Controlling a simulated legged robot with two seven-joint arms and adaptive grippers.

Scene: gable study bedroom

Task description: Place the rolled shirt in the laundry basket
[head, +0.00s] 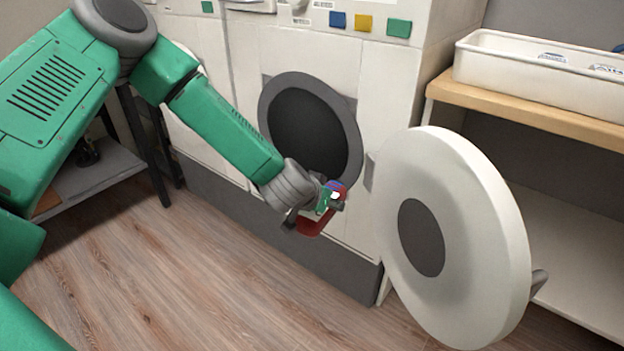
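My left gripper (318,206) is in front of the open washing machine, just below and right of the drum opening. It appears shut on a small red item with blue and white parts, which looks like the rolled shirt (312,225). The red shows below the fingers, and a red and blue bit shows above them. The gripper hides much of the item. A white bin (540,79) on the wooden-topped shelf at the upper right is the only basket-like container in view; its inside shows only partly. My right gripper is not in view.
The washing machine (378,110) has a dark round opening (305,128). Its round white door (465,215) stands wide open to the right, between my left gripper and the shelf (560,125). A low dark-legged table (100,172) stands at the left. The wooden floor (190,285) is clear.

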